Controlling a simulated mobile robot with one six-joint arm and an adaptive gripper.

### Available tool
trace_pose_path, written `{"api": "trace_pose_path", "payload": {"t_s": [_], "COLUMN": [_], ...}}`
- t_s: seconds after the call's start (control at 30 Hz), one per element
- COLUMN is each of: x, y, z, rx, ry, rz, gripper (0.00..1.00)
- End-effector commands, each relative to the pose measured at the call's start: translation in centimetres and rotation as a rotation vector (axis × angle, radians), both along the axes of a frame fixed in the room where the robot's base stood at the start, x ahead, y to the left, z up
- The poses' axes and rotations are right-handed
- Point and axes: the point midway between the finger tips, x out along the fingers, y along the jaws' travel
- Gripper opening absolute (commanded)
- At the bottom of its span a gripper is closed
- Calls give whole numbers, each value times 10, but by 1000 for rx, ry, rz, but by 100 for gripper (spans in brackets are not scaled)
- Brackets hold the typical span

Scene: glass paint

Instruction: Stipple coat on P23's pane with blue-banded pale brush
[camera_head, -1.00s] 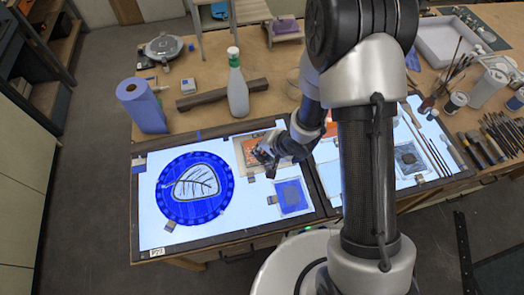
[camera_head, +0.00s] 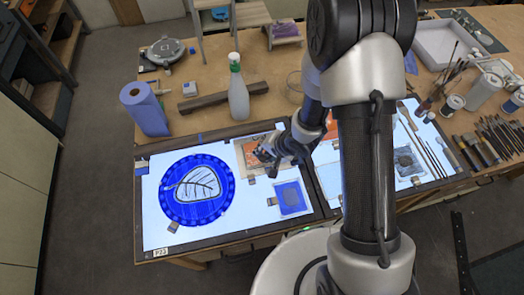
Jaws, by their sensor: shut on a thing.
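The P23 label (camera_head: 161,251) sits at the front left edge of a lit light panel (camera_head: 152,215). On that panel lies a round blue-coated pane (camera_head: 196,216) with a pale, dark-outlined leaf shape in its middle. My gripper (camera_head: 265,153) is to the right of the round pane, over an orange printed card (camera_head: 249,148) at the panel's back right. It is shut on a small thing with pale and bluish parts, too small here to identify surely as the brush. A square blue patch (camera_head: 291,197) lies in front of the gripper. My arm hides part of the second lit panel.
A blue paper roll (camera_head: 144,108) and a white bottle with green cap (camera_head: 238,95) stand behind the panel, with a dark bar (camera_head: 206,101) between them. Brushes and tools (camera_head: 490,140), jars and a white tray (camera_head: 447,43) crowd the right.

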Motion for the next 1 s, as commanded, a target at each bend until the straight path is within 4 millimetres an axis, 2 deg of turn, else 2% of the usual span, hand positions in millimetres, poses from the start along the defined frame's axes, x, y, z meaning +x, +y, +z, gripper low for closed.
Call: {"api": "trace_pose_path", "payload": {"t_s": [0.6, 1.0], "x": [16, 17], "y": [-58, -62], "z": [3, 0], "rx": [1, 1], "ry": [0, 0], "rz": [-3, 0], "gripper": [0, 0]}}
